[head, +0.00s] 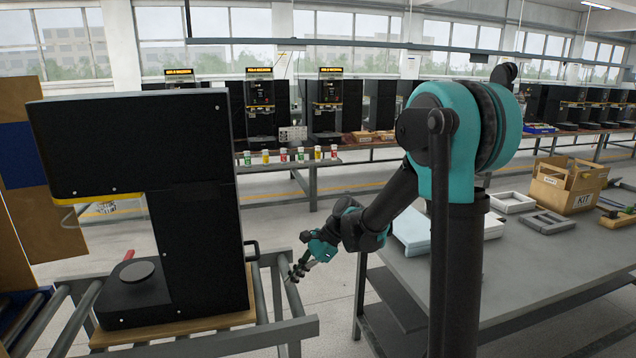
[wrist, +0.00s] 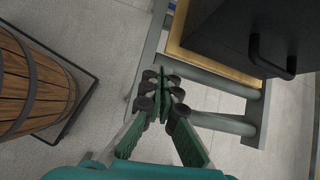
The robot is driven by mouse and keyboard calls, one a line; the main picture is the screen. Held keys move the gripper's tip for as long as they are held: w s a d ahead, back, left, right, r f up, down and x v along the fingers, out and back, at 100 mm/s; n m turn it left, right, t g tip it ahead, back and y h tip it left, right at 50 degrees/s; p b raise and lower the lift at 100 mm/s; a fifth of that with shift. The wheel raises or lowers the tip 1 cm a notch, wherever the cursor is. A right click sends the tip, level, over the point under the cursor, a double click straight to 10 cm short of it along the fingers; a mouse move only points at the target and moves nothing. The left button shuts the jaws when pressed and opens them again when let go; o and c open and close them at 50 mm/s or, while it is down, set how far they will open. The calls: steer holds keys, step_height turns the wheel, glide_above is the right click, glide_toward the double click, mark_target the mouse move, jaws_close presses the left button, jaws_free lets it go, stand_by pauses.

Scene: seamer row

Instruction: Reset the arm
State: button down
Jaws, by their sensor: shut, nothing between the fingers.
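My gripper (head: 297,271) hangs at the end of my teal and black arm, in the gap between the black seamer machine (head: 196,190) and the grey table (head: 470,270). In the wrist view my gripper (wrist: 162,78) points down over the floor, its fingertips together with nothing between them. The fingertips are near the end of the roller conveyor frame (wrist: 225,122). Whether they touch it I cannot tell.
A wooden barrel (wrist: 32,85) stands on a dark base at the left of the wrist view. The machine's handle (wrist: 272,60) juts out close by. A KIT crate (head: 568,186) and grey trays (head: 512,202) sit on the table. Small jars (head: 300,155) line a bench behind.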

steer(key=s+d+f+n+t+h, duration=0.2)
steer(key=s+d+n, duration=0.2)
steer(key=d, duration=0.4)
steer(key=s+d+f+n+t+h, duration=0.2)
steer(key=s+d+n, duration=0.3)
steer(key=d, duration=0.4)
steer(key=s+d+f+n+t+h, duration=0.1)
steer(key=s+d+f+n+h, duration=0.1)
steer(key=s+d, duration=0.4)
steer(key=d+n+h, duration=0.1)
steer(key=d+n, duration=0.1)
steer(key=d, duration=0.1)
steer(key=shift+f+t+h, duration=0.25)
steer(key=shift+t+h, duration=0.15)
